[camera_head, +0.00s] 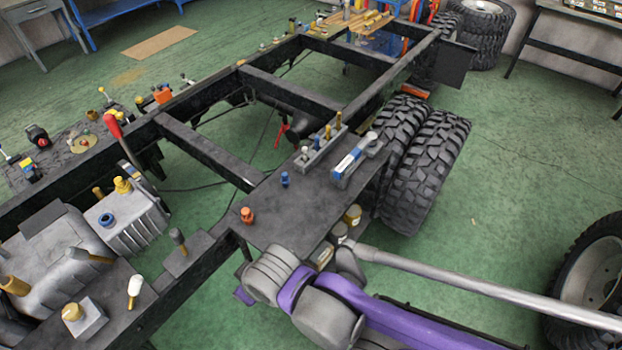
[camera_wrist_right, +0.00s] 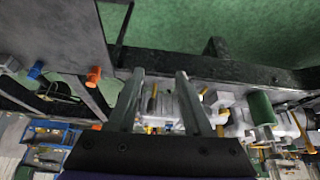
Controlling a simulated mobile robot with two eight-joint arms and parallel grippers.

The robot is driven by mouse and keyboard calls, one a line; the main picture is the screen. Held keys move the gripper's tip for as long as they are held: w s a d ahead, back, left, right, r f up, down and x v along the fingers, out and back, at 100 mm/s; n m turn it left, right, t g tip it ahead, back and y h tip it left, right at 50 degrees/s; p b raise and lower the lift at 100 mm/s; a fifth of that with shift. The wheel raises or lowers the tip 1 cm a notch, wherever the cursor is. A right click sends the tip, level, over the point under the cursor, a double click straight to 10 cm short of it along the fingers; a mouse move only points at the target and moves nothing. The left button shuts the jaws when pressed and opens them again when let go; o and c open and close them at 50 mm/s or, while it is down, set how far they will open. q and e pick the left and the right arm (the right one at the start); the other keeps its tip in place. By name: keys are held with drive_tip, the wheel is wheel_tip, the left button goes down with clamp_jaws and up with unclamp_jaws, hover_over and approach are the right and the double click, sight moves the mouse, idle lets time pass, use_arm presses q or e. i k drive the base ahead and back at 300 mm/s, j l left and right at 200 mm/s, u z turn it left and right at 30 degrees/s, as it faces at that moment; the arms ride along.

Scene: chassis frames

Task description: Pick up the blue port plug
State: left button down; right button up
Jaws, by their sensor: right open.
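The blue port plug (camera_head: 285,179) stands upright on a flat dark plate (camera_head: 300,215) on the chassis frame. It also shows in the right wrist view (camera_wrist_right: 36,70), at the far left on the grey plate. An orange plug (camera_head: 247,215) stands near it and shows in the wrist view (camera_wrist_right: 94,75) between the blue plug and my gripper. My right gripper (camera_wrist_right: 160,75) is open, with nothing held between its two fingers, and is apart from both plugs. In the head view my purple right arm comes in from lower right. My left gripper is not in view.
A white-and-blue device (camera_head: 352,160) and a grey holder (camera_head: 320,148) with several pegs stand on the plate's far side. Big tires (camera_head: 425,165) flank the plate on the right. A grey gearbox (camera_head: 125,220) with a blue ring lies left. Open green floor shows beyond.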

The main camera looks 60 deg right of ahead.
sight(285, 180)
drive_tip(key=z, duration=1.7)
drive_tip(key=l+u, duration=0.1)
drive_tip(key=u, duration=1.15)
drive_tip(key=l+u, duration=1.1)
drive_tip(key=k+l+u, duration=0.1)
drive_tip(key=l, duration=0.25)
drive_tip(key=k+l, duration=0.15)
drive_tip(key=l, duration=0.15)
drive_tip(key=k+l+u, duration=0.15)
drive_tip(key=l, duration=0.2)
drive_tip(key=k+l, duration=0.1)
drive_tip(key=l, duration=0.2)
drive_tip(key=u, duration=0.05)
